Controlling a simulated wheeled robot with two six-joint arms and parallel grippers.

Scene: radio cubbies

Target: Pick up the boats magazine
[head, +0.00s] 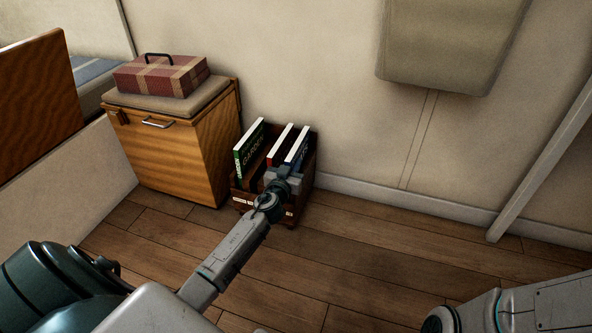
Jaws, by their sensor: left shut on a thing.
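A dark wooden rack (306,187) on the floor holds upright magazines. A green one marked GARDEN (249,151) stands at its left, a red-edged one (279,146) in the middle. A blue one (298,147) at the right is likely the boats magazine; its title is not readable here. My left gripper (284,180) is at the front of the rack and shut on the blue magazine, whose lower part it hides. The magazine still stands within the rack. My right gripper is out of view; only part of that arm shows at the lower right.
A wooden cabinet (180,160) with a cushion and a plaid case (160,75) stands just left of the rack. The wall is close behind. A slanted pale post (540,165) stands at the right. The plank floor (350,250) in front is clear.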

